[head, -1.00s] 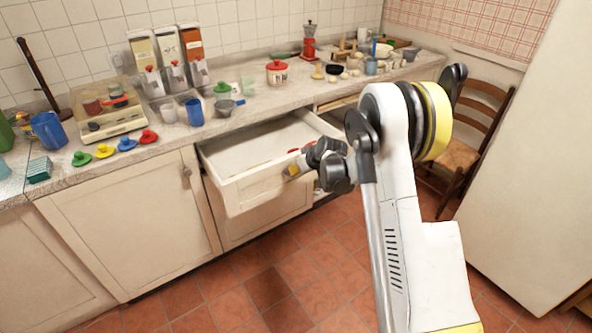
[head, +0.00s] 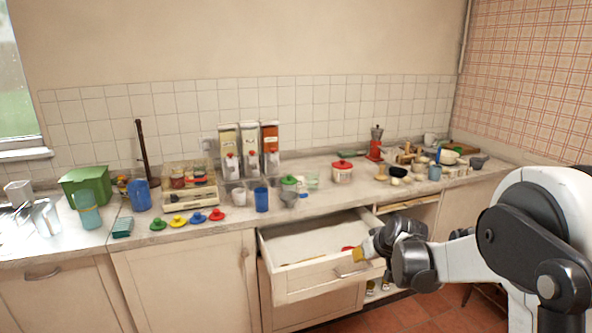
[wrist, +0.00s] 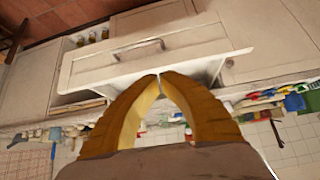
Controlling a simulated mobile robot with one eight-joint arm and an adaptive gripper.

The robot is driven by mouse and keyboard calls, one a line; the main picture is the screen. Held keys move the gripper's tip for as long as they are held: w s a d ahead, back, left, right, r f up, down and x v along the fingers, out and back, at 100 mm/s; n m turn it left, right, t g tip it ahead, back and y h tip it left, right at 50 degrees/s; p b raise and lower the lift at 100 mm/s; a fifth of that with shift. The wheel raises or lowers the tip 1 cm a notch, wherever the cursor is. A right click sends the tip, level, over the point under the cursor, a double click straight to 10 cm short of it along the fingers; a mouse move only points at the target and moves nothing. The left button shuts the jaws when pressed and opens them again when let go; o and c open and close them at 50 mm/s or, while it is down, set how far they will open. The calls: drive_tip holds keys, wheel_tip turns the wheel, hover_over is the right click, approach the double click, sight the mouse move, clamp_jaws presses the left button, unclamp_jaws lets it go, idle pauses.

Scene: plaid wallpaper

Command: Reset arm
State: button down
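My gripper (head: 360,254) is in front of the open drawer (head: 312,279), close to the right part of its front, in the head view. Its yellow-brown fingers fill the lower middle of the wrist view (wrist: 160,76); their tips meet and nothing shows between them. The wrist picture is upside down, with the drawer front (wrist: 155,47) and its metal handle beyond the fingertips. I cannot tell whether the fingers touch the drawer. My arm comes in from the right of the head view. A small red thing (head: 347,248) lies inside the drawer, partly hidden by my gripper.
The worktop (head: 190,238) carries several coloured lids, a blue pitcher (head: 140,195), a green bin (head: 87,185), three dispensers (head: 250,150), a red-lidded pot (head: 342,172) and many bowls. An open shelf (head: 410,215) is right of the drawer. Tiled floor (head: 415,308) shows below.

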drive_tip(key=s+a+r+m+h, duration=0.1)
drive_tip(key=s+r, duration=0.5)
drive_tip(key=s, duration=0.4)
drive_tip(key=s+a+r, duration=0.1)
drive_tip(key=s+r, duration=0.4)
drive_tip(key=s, duration=0.5)
drive_tip(key=s+f+m+h, duration=0.1)
drive_tip(key=s+f, duration=0.1)
drive_tip(key=s, duration=1.4)
drive_tip(key=shift+m+g, duration=0.4)
